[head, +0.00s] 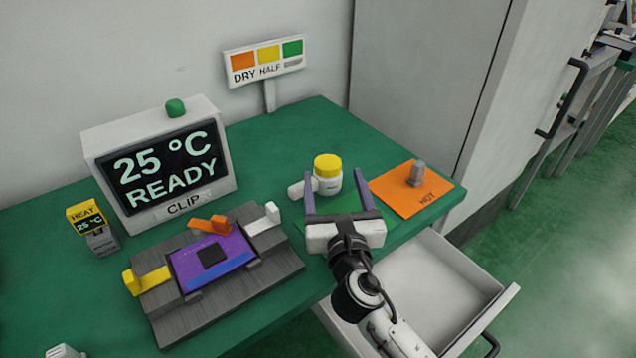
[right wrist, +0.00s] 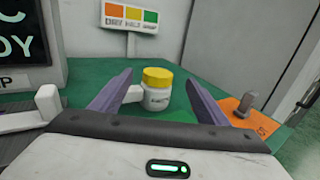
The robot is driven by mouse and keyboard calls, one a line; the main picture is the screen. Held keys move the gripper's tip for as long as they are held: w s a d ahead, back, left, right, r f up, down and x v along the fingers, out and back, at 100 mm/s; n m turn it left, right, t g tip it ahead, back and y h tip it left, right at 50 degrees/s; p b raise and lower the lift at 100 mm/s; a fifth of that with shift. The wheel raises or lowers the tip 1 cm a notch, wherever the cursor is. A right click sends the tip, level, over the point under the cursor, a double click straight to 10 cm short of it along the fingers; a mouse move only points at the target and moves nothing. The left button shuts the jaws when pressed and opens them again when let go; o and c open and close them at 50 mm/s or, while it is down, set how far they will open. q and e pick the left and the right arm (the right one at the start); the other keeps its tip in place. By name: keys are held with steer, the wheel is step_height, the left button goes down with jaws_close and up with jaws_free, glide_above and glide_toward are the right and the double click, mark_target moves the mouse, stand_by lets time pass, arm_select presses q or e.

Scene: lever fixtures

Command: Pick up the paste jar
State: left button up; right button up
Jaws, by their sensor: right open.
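The paste jar (head: 327,175) is a small white jar with a yellow lid and a label. It stands upright on the green table near the back right in the head view. It also shows in the right wrist view (right wrist: 157,92), framed between the fingers. My right gripper (head: 340,180) is open, its two purple-grey fingers pointing at the jar from the front. The jar appears just beyond or between the fingertips; I cannot tell which. It is not gripped.
A white stub (head: 296,190) stands left of the jar. An orange HOT mat (head: 395,188) with a grey peg (head: 416,174) lies to the right. A lever fixture (head: 215,265) and a display (head: 160,165) stand left. An open drawer (head: 430,285) is below the table edge.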

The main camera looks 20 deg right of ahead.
mark_target(327, 158)
steer(key=w, duration=0.3)
steer(key=w+d+b, duration=0.1)
steer(key=w, duration=0.3)
steer(key=w+f, duration=0.1)
steer(key=w, duration=0.2)
steer(key=shift+w+d, duration=0.3)
steer(key=shift+w, duration=0.05)
steer(key=c, duration=1.1)
steer(key=shift+c, duration=0.2)
